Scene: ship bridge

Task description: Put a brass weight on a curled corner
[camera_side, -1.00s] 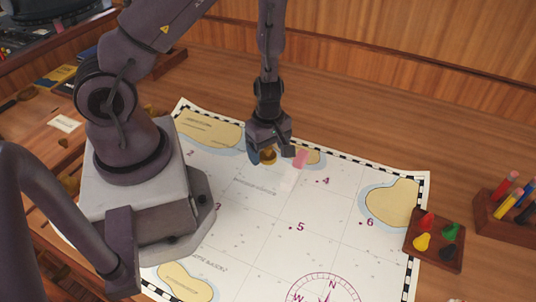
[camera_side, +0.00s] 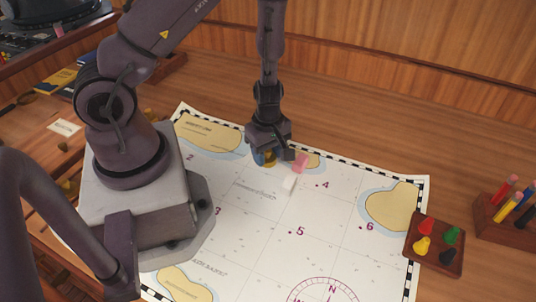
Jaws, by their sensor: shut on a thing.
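My gripper (camera_side: 268,157) is over the far edge of the chart, shut on a small brass weight (camera_side: 269,158). The weight is mostly hidden by the fingers, and I cannot tell whether it touches the chart. The chart (camera_side: 260,215) is white with numbered points, yellow land shapes and a compass rose. Its far left corner (camera_side: 183,106) and far right corner (camera_side: 424,177) are in view with no weight on them. My arm and base hide much of its left side.
A pink and white block (camera_side: 301,162) stands on the chart just right of my gripper. A wooden tray (camera_side: 410,249) with several coloured pawns overlaps the chart's right edge. A pencil holder (camera_side: 490,222) stands further right. The chart's middle is clear.

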